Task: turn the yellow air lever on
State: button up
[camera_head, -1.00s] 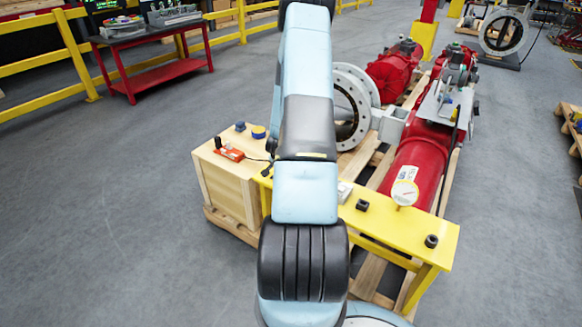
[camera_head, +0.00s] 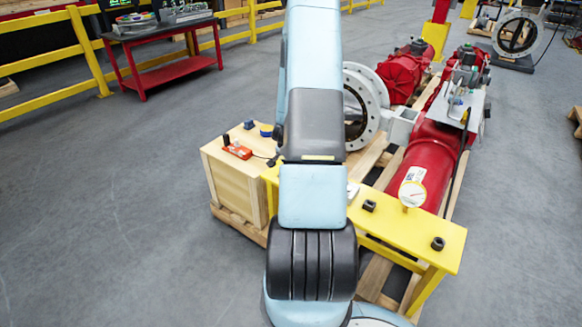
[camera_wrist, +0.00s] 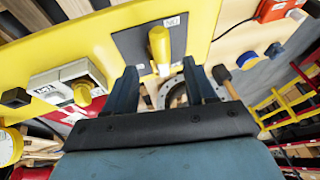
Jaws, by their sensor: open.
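The yellow lever (camera_wrist: 160,48) shows in the wrist view, mounted on a dark plate (camera_wrist: 130,42) on the yellow panel (camera_wrist: 85,35). Small ON/OFF-type labels sit near it, too small to read surely. My gripper (camera_wrist: 160,78) is open, its two dark fingers pointing at the panel. The lever's lower end appears roughly between the fingertips and beyond them; I cannot tell whether they touch it. In the head view the yellow bench (camera_head: 415,235) shows, but my arm hides the lever and my gripper.
In the wrist view, a white box with a yellow knob (camera_wrist: 83,95) is left of the lever, and a wooden-handled tool (camera_wrist: 222,75) is to the right. The head view shows a wooden crate (camera_head: 235,180), a gauge (camera_head: 412,194) and a red cylinder (camera_head: 430,165). Floor at left is clear.

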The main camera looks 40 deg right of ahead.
jog(key=v, duration=0.6)
jog(key=shift+r, duration=0.25)
jog(key=shift+w+a, duration=0.1)
jog(key=shift+a, duration=0.1)
jog(key=w+a+r+n+t+y, duration=0.2)
jog(key=a+r+n, duration=0.5)
jog(key=a+r, duration=1.4)
jog(key=s+a+r+n, duration=0.4)
jog(key=s+r, duration=0.3)
jog(key=s, duration=0.3)
jog(key=s+a+r+n+y, duration=0.1)
jog(key=s+a+r+n, duration=0.3)
jog(key=s+a+r, duration=0.3)
jog(key=s+r, duration=0.1)
jog(key=s, duration=0.3)
jog(key=shift+r+y, duration=0.3)
